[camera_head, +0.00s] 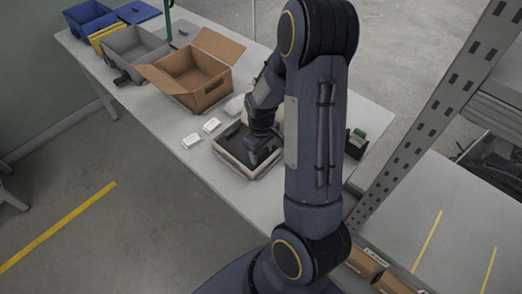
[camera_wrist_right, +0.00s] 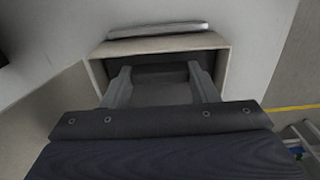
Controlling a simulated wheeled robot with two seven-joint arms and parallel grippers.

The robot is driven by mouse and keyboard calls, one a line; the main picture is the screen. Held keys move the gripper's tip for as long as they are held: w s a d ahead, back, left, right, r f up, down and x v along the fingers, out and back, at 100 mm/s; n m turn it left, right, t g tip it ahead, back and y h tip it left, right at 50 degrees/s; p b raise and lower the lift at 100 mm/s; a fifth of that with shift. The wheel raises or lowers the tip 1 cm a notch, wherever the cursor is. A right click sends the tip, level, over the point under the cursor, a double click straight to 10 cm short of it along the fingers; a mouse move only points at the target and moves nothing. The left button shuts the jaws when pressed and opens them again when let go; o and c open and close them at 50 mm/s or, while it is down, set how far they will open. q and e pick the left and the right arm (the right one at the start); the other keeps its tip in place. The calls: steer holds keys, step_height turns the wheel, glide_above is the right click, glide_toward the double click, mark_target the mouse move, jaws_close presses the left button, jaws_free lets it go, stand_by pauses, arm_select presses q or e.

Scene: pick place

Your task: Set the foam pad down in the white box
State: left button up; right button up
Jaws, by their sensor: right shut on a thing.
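The white box (camera_head: 233,163) stands open near the table's front edge, with a pale rim and a dark inside. My right gripper (camera_head: 256,157) reaches down into it from above. In the right wrist view, the fingers of my right gripper (camera_wrist_right: 159,75) point into the box (camera_wrist_right: 222,68), inside its rim. They are shut on a grey thing between them, taken to be the foam pad (camera_wrist_right: 160,92). Its lower edge and any contact with the box floor are hard to make out. My left gripper is not in view.
Two small white packs (camera_head: 191,141) lie left of the box. An open cardboard box (camera_head: 198,80), a grey bin (camera_head: 131,48) and a blue bin (camera_head: 90,17) stand farther back. A dark holder with a green item (camera_head: 357,138) is right of my arm. A metal rack (camera_head: 440,100) stands at right.

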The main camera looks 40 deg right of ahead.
steer(key=shift+f+b, duration=0.85)
stand_by(1.0)
steer(key=o, duration=1)
steer(key=shift+f, duration=0.1)
steer(key=c, duration=0.3)
steer(key=shift+c, duration=0.2)
steer(key=shift+r+p, duration=2.8)
steer(key=shift+r, duration=0.9)
